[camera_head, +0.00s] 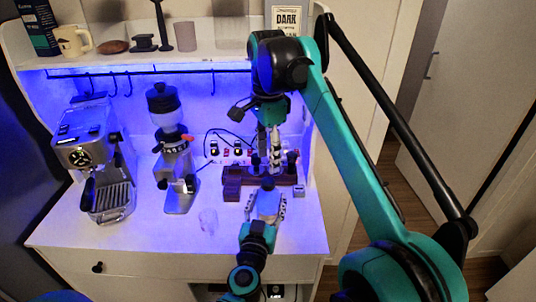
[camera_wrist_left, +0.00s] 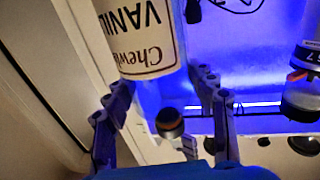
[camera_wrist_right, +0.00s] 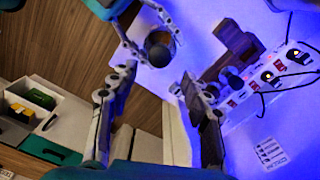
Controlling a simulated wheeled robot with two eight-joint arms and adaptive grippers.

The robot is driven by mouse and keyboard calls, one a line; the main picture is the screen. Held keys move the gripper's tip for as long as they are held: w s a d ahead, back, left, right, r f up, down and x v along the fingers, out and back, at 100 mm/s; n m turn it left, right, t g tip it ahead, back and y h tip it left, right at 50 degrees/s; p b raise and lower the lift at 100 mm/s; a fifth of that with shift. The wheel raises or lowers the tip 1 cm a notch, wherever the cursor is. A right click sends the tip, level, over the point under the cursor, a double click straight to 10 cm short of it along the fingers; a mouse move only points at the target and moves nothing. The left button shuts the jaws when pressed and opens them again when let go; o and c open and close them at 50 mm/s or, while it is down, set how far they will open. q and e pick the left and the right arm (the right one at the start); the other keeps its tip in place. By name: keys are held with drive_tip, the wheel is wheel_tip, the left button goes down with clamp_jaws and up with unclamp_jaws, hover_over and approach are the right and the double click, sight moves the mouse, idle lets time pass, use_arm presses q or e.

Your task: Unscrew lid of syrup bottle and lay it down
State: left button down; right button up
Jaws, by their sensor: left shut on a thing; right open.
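The syrup bottle (camera_head: 267,204) stands at the front right of the white counter. Its vanilla label (camera_wrist_left: 150,40) shows upside down in the left wrist view. The dark round lid (camera_wrist_left: 170,122) is on the bottle's top; the right wrist view shows it (camera_wrist_right: 158,48) from above. My left gripper (camera_head: 268,212) is shut on the bottle, one finger on each side. My right gripper (camera_wrist_right: 155,85) is open and empty. It points down above and behind the bottle in the head view, its fingers apart from the lid. Contact details at the lower bottle are hidden.
A wooden tamping station (camera_head: 235,180) stands just behind the bottle. A small clear glass (camera_head: 208,221) is left of it. The grinder (camera_head: 172,145) and espresso machine (camera_head: 88,150) stand further left. A shelf (camera_head: 200,58) runs above. The counter's front strip is mostly clear.

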sight(268, 181)
drive_tip(key=shift+f, duration=0.15)
drive_tip(key=shift+m, duration=0.3)
wheel_tip(268, 181, down, 8)
drive_tip(key=shift+r, duration=0.25)
clamp_jaws()
drive_tip(key=n, duration=1.3)
drive_tip(key=shift+r, duration=0.1)
drive_tip(key=n, duration=1.4)
drive_tip(key=shift+r, duration=0.1)
